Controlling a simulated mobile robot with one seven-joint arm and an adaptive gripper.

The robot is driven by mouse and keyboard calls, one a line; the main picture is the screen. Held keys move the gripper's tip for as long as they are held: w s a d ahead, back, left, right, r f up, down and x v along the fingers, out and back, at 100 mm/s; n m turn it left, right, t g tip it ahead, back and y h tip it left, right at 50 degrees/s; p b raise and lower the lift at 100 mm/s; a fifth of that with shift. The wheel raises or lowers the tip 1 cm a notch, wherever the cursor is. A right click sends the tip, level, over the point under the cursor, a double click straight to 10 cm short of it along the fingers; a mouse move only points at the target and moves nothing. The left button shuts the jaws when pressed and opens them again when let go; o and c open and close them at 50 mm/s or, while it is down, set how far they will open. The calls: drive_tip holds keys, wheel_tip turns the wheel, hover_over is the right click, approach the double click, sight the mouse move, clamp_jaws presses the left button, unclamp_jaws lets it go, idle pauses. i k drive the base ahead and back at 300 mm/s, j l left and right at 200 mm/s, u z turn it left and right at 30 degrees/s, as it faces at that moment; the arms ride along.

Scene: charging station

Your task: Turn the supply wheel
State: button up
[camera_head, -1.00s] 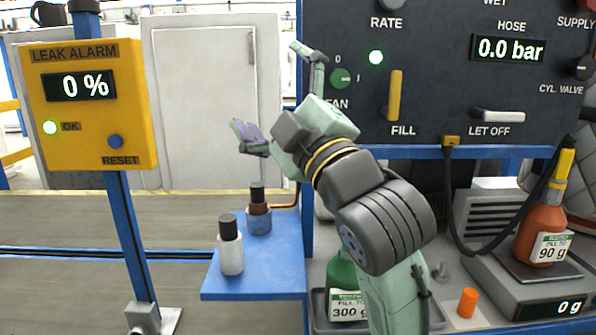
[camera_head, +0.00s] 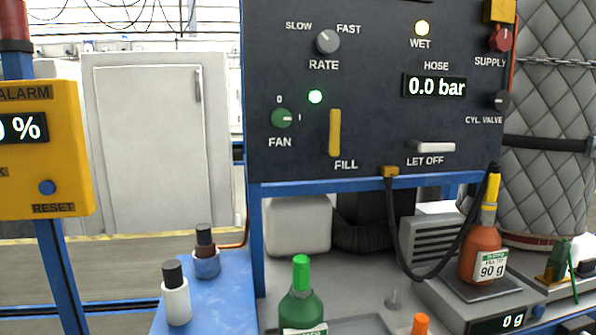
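The supply wheel is the red knob (camera_head: 500,38) labelled SUPPLY, at the upper right of the dark control panel (camera_head: 375,60). A yellow block sits directly above it. The CYL. VALVE knob (camera_head: 501,100), dark grey, is below it.
An orange bottle (camera_head: 479,254) stands on a scale (camera_head: 470,312) reading 0 g, with a black hose (camera_head: 403,265) attached. A green bottle (camera_head: 301,300) stands in front of the panel. A quilted grey cylinder (camera_head: 550,190) is at right, crossed by a strap and chain.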

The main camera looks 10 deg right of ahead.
sight(500, 41)
drive_tip(key=z, duration=1.25)
